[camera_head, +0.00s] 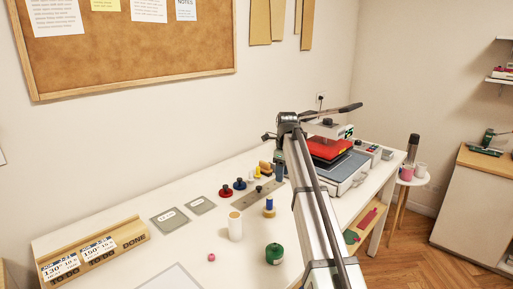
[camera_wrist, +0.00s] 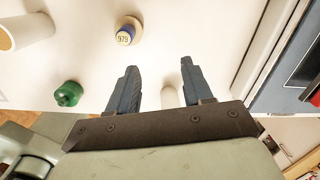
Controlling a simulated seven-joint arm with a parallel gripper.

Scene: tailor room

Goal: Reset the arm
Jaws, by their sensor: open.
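My gripper (camera_wrist: 158,66) is open in the wrist view, with its two dark fingers apart above the white table. A pale rounded object (camera_wrist: 169,96) shows between and below the fingers; I see no contact with it. In the head view my arm (camera_head: 318,205) reaches from the bottom right over the table toward the press. The fingers cannot be made out clearly there.
A heat press (camera_head: 352,167) with a red part stands at the right. A green bottle (camera_head: 274,254), a white cylinder (camera_head: 235,226) and a blue-topped spool (camera_head: 269,204) stand left of the arm. A wooden rack (camera_head: 92,254) holds cards. The table's front left is mostly clear.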

